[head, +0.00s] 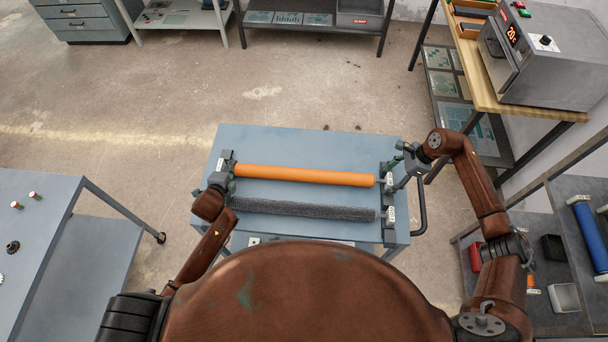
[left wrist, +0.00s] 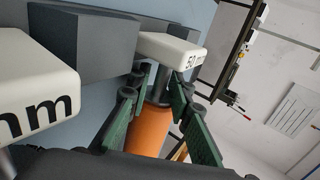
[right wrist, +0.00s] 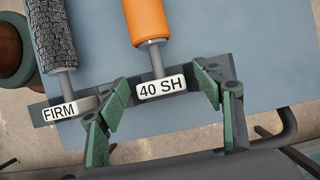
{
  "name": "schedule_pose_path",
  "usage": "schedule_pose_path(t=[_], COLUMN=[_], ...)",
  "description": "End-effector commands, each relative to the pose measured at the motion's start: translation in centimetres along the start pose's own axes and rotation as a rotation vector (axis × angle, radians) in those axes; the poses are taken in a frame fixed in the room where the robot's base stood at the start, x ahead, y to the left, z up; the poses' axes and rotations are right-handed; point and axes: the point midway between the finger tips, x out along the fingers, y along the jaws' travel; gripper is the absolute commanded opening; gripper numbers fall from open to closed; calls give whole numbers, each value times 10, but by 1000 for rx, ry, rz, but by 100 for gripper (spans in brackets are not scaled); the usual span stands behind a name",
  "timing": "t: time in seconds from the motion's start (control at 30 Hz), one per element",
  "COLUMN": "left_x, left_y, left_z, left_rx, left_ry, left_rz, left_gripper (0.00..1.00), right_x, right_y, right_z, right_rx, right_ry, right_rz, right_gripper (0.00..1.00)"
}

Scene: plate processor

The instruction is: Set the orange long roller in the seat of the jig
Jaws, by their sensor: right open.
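The orange long roller (head: 305,176) lies level across the cart top, its shaft ends at dark grey end supports (head: 388,212). I cannot tell whether these supports are the jig. My left gripper (head: 228,178) is at the roller's left end. In the left wrist view its green fingers (left wrist: 160,80) stand on both sides of the roller's shaft beside a "50 mm" label (left wrist: 172,50); contact is unclear. My right gripper (head: 393,172) is at the right end. In the right wrist view its open fingers (right wrist: 165,85) straddle the "40 SH" label (right wrist: 161,87), holding nothing.
A dark grey textured roller (head: 305,210) lies parallel in front of the orange one. The blue-grey cart (head: 290,140) is clear behind them. A table (head: 35,215) stands left. Right are a bench with an oven (head: 550,60) and a shelf with a blue roller (head: 590,237).

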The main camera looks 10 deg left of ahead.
Motion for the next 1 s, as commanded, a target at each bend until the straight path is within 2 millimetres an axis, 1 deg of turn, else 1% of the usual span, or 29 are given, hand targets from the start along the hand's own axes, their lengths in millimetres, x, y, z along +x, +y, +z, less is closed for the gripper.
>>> schedule_pose_path(t=[0.1,0.37,0.9,0.97,1.0], left_x=[0,0,0,0,0], left_y=[0,0,0,0,0], left_z=[0,0,0,0,0], left_rx=[0,0,0,0,0], left_ry=[0,0,-1,-1,-1], left_rz=[0,0,1,1,1], left_gripper=[18,0,0,0,0], right_x=[0,0,-1,-1,0], right_y=[0,0,0,0,0], right_z=[0,0,0,0,0], right_rx=[0,0,0,0,0], right_ry=[0,0,0,0,0], right_rz=[0,0,-1,-1,-1], right_gripper=[60,42,4,0,0])
